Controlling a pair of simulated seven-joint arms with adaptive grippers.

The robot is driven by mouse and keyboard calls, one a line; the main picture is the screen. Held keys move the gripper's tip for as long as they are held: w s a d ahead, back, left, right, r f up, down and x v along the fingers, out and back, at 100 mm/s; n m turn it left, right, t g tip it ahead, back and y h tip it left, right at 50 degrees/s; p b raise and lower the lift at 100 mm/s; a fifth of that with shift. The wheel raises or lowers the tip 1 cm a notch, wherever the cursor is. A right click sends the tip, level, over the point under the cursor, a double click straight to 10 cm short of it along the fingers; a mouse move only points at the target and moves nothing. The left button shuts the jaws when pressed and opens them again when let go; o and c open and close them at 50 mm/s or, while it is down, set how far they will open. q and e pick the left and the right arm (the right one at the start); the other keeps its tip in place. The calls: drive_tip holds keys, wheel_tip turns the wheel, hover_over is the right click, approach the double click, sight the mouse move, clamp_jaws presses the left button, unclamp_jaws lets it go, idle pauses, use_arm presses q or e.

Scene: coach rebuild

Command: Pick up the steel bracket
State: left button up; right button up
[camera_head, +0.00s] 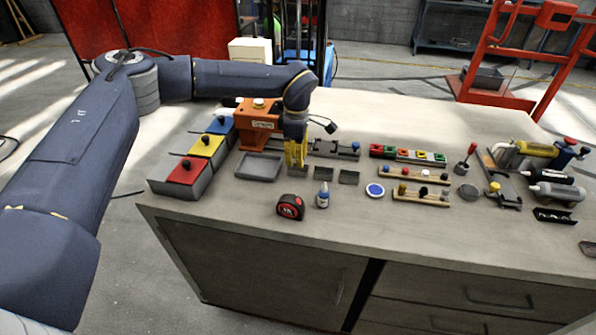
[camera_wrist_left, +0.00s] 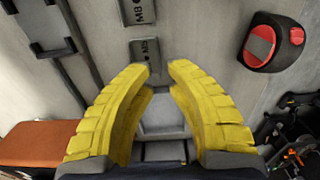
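My left gripper (camera_head: 296,166), with yellow fingers, points down over the left part of the bench, right of a shallow grey tray (camera_head: 258,167). In the left wrist view the two fingers (camera_wrist_left: 160,68) are apart, so the gripper looks open. A light grey stepped metal piece (camera_wrist_left: 163,118) shows between and below them; I cannot tell whether it is the steel bracket or whether the fingers touch it. Two small dark plates (camera_wrist_left: 148,55) with markings lie just beyond the fingertips. A black angled bracket with holes (camera_head: 555,216) lies at the bench's right side. My right gripper is not in view.
An orange box (camera_head: 258,124) stands close behind the left gripper. A tape measure (camera_head: 290,207) and a small bottle (camera_head: 322,196) stand in front. Tools crowd the right; the back right of the bench is clear.

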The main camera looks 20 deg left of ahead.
use_arm(q)
drive_tip(key=shift+w+f, duration=0.1)
drive_tip(key=shift+f, duration=2.7)
drive_tip(key=shift+c, duration=0.2)
clamp_jaws()
drive_tip(key=shift+r, duration=0.1)
